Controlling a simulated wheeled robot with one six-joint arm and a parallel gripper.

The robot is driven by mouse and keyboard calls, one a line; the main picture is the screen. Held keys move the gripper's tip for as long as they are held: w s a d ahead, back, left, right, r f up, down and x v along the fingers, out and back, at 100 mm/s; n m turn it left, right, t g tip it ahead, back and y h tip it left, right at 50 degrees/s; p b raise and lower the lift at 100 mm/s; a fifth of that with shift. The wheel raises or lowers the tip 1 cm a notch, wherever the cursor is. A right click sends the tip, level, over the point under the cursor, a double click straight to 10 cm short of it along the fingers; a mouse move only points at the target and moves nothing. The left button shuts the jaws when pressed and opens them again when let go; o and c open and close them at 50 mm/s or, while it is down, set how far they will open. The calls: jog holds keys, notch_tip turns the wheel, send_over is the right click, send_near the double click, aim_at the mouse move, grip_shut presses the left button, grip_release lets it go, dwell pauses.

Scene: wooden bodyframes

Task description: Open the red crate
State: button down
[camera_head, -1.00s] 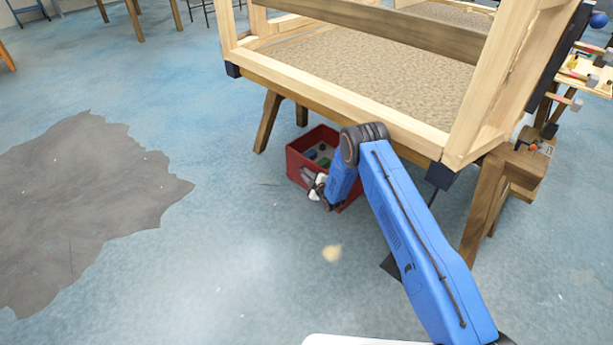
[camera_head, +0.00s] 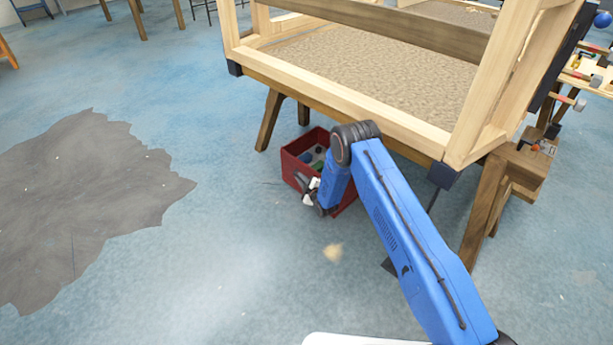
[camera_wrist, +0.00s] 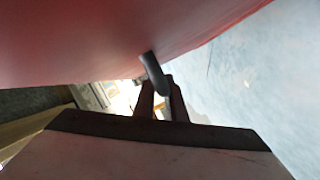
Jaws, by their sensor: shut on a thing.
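The red crate (camera_head: 292,172) stands on the floor below the wooden frame, its top open to view with several small blue, green and dark items inside. My arm hides its right part. My gripper (camera_head: 311,190) is at the crate's near left side. In the wrist view the crate's red wall (camera_wrist: 75,40) fills the top, and a dark grey handle (camera_wrist: 154,72) sticks out from its lower edge. My gripper's fingers (camera_wrist: 162,98) are shut on this handle.
The wooden frame (camera_head: 330,98) on trestle legs stands above and behind the crate, close to my arm. A trestle leg (camera_head: 268,122) is just left of the crate. The blue floor to the left and front is clear, with a flat grey patch (camera_head: 85,205).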

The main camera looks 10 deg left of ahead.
jog(key=s+a, duration=1.1)
jog(key=s, duration=0.3)
jog(key=s+a, duration=1)
jog(key=s, duration=0.4)
jog(key=shift+a, duration=0.35)
jog(key=c, duration=2.1)
grip_release()
jog(key=v, duration=1.7)
jog(key=shift+s+d, duration=0.1)
